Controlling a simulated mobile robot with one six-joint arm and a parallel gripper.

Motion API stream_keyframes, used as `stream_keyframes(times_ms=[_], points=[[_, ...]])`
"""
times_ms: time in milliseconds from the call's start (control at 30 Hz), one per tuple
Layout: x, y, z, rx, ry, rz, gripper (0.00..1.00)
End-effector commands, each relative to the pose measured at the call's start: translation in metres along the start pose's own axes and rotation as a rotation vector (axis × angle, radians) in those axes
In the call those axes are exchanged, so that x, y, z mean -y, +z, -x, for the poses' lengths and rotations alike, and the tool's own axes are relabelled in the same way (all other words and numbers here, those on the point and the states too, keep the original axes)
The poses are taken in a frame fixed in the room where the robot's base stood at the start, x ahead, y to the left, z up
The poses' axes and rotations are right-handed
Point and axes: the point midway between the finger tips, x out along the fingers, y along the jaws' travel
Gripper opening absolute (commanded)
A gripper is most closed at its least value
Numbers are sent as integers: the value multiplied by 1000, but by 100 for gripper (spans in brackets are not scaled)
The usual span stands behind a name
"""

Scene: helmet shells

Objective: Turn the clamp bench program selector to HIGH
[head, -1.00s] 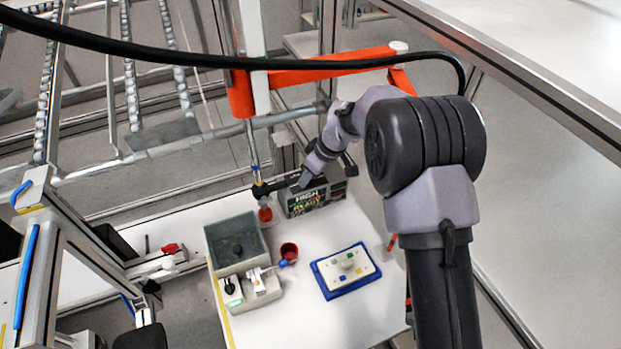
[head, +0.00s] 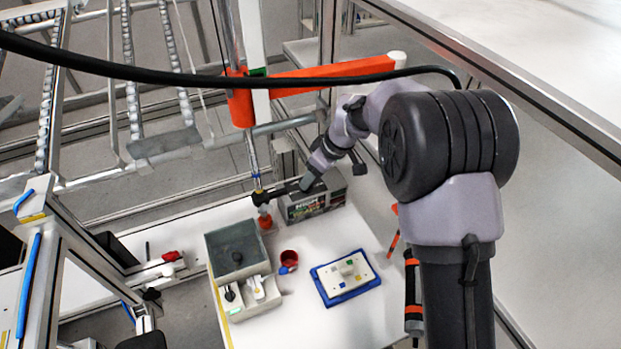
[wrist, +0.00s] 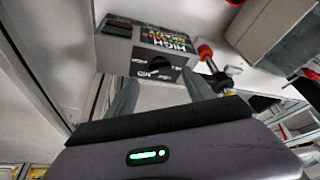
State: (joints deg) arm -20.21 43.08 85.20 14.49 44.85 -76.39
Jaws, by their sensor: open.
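The clamp bench program selector is a grey and black box (head: 315,200) at the back of the white bench, with a lettered front on which HIGH is readable. In the wrist view the box (wrist: 117,47) appears upside down, and its round black knob (wrist: 159,64) shows below the lettering. My gripper (head: 306,183) is close to the box in the head view. In the wrist view its two fingers (wrist: 160,78) are apart and empty, with the knob seen between the tips. I cannot tell whether they touch it. The knob's pointer setting is not readable.
A grey bin (head: 237,248), a red cup (head: 289,258) and a white plate on a blue tray (head: 346,276) stand on the bench.

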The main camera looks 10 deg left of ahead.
Motion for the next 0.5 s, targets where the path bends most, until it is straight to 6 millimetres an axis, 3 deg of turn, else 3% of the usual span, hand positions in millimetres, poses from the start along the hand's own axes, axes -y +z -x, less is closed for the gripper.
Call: stream_keyframes(times_ms=[33, 233, 333, 500], points=[[-1, -2, 21, -2, 2, -2, 62], [-1, -1, 85, -2, 2, -2, 62], [0, -1, 107, -1, 1, -2, 62], [0, 0, 124, 1, -1, -2, 62]])
